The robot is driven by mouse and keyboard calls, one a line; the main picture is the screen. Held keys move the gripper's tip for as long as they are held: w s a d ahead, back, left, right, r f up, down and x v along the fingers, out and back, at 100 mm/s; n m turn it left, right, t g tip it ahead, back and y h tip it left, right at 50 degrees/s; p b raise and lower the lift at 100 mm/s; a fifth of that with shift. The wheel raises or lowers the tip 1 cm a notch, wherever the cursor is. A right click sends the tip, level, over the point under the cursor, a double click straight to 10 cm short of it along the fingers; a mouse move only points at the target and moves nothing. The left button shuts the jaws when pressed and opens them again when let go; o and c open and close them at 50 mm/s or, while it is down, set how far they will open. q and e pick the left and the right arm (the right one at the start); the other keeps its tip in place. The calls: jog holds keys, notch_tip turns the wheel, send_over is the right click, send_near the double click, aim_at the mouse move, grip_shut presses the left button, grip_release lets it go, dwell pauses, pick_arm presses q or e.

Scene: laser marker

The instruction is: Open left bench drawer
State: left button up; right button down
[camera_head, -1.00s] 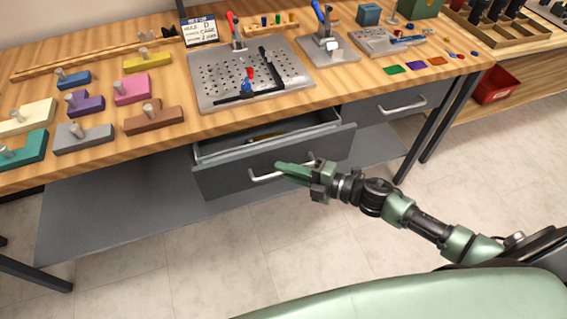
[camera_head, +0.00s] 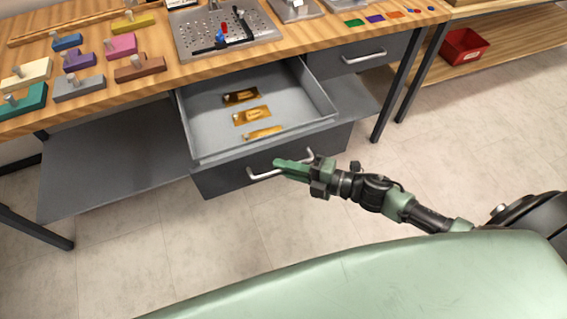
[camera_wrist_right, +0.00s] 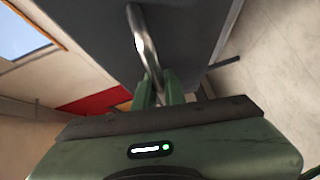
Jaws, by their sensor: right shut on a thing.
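The left bench drawer (camera_head: 190,122) is grey and pulled well out from under the wooden bench. Several brass-coloured pieces (camera_head: 252,115) lie inside it. Its silver bar handle (camera_head: 264,175) is on the front panel. My right gripper (camera_head: 280,166) is at the handle and shut on it. In the right wrist view, the handle (camera_wrist_right: 138,32) runs down between the green fingers (camera_wrist_right: 159,88) of my right gripper. My left gripper is not in view.
A second grey drawer (camera_head: 375,57) to the right is closed. The bench top (camera_head: 155,88) carries coloured blocks and a perforated plate (camera_head: 232,40). A red bin (camera_head: 463,46) stands on a shelf at the right. Floor in front is clear.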

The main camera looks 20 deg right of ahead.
jog(key=shift+s, duration=0.25)
jog(key=c, duration=1.8)
grip_release()
jog(key=shift+d, duration=0.1)
jog(key=v, duration=0.7)
jog(key=shift+s+d+b, duration=0.25)
jog(key=shift+s+b, duration=0.05)
jog(key=shift+b, duration=0.1)
